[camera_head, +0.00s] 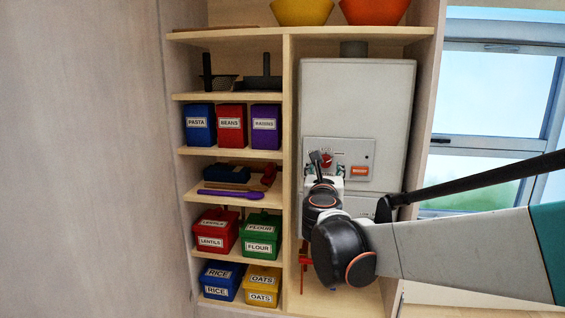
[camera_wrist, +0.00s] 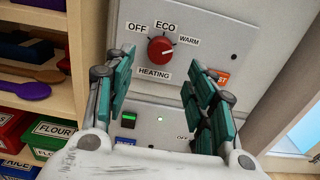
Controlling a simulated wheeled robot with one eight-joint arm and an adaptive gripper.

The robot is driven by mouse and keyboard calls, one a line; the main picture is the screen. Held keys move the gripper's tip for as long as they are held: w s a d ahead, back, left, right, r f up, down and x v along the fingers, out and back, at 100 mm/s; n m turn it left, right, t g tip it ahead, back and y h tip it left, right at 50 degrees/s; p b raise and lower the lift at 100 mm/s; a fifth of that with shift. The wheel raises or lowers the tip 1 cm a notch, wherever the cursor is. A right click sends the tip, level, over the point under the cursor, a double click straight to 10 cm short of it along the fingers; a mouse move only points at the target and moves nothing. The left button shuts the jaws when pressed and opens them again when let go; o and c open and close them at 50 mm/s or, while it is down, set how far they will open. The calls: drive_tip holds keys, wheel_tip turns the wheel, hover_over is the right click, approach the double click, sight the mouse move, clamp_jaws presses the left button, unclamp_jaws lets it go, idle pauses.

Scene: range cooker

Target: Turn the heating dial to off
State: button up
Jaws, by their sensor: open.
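The red heating dial (camera_wrist: 160,49) sits on a pale grey panel (camera_wrist: 205,25) with the labels OFF at its left, ECO above, WARM at its right and HEATING below. Its pointer seems to aim towards WARM, but the mark is small. My gripper (camera_wrist: 160,78) is open and empty, with its green-padded fingers apart on either side of the lower part of the panel. The dial appears above and between the fingertips, and I see no contact. In the head view the dial (camera_head: 326,160) shows just above my gripper (camera_head: 322,170), which hides part of the panel.
The grey boiler (camera_head: 355,95) stands inside a wooden cupboard. Shelves to its left hold labelled boxes, such as the green flour box (camera_head: 261,247), and a purple spoon (camera_head: 230,194). A lower panel has a green-lit display (camera_wrist: 129,121). A window (camera_head: 490,95) is at the right.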

sight(325, 163)
drive_tip(key=p+x, duration=0.1)
drive_tip(key=x, duration=0.5)
drive_tip(key=shift+w+d, duration=0.1)
drive_tip(key=shift+w, duration=0.1)
drive_tip(key=c, duration=1.1)
